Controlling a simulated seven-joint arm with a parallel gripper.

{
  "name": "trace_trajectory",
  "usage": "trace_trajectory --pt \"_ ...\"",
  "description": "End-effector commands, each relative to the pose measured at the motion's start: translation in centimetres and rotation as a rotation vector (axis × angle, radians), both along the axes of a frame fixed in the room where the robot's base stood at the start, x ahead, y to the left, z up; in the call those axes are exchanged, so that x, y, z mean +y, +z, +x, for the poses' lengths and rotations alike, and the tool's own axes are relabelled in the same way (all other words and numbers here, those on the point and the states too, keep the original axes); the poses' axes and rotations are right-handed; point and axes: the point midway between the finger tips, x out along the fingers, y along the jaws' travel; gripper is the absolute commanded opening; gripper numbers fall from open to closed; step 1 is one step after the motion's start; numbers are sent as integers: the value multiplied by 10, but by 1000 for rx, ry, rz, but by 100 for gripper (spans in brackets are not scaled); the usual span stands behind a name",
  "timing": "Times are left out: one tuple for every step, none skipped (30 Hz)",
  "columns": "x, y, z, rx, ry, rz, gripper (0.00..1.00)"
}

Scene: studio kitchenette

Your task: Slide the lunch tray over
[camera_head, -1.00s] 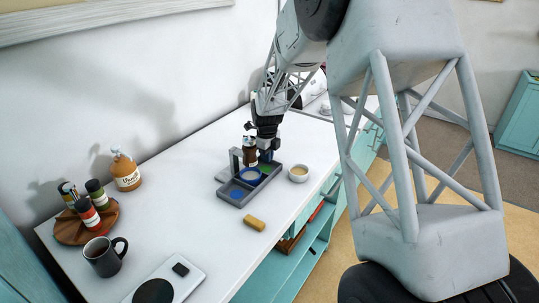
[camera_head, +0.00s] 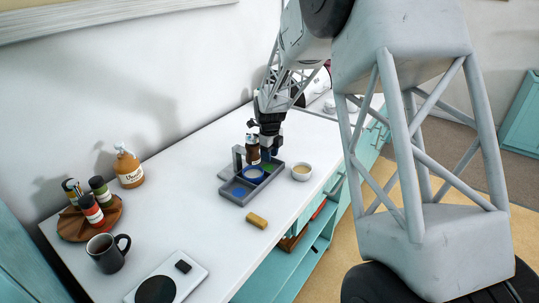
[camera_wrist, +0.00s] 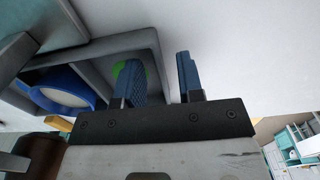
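The grey lunch tray (camera_head: 239,201) lies on the white counter, with compartments holding a blue bowl (camera_head: 253,174) and something green (camera_head: 270,168). My gripper (camera_head: 269,155) is pointed down at the tray's far end. In the wrist view, my gripper (camera_wrist: 161,80) has its two blue fingers apart. One finger is over the compartment with the green item, the other outside the tray (camera_wrist: 125,42), with the tray's wall between them. I cannot tell whether either finger touches the wall. The blue bowl also shows in the wrist view (camera_wrist: 60,90).
A small cup (camera_head: 302,173) stands close right of the tray. A brown bottle (camera_head: 252,150) and a grey upright piece (camera_head: 237,158) stand along its left side. A yellow sponge (camera_head: 257,220) lies in front, near the counter's right edge. A dark mug (camera_head: 106,254) stands farther left.

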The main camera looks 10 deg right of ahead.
Motion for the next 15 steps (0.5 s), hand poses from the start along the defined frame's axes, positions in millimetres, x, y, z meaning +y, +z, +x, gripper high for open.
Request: trace_trajectory --pt "0 3 0 -1 0 0 35" --pt "0 5 0 -1 0 0 35" --pt "0 8 0 -1 0 0 35" --pt "0 11 1 -3 0 0 35" --pt "0 14 1 -3 0 0 35" --pt "0 18 1 -3 0 0 35" --pt "0 22 0 -3 0 0 35" --pt "0 26 0 -3 0 0 35" --pt "0 31 0 -3 0 0 35" --pt "0 35 1 -4 0 1 35" --pt "0 39 1 -4 0 0 35" --pt "0 45 0 -3 0 0 35" --pt "0 48 0 -3 0 0 35" --pt "0 52 0 -3 0 0 35" --pt "0 56 0 -3 0 0 35"
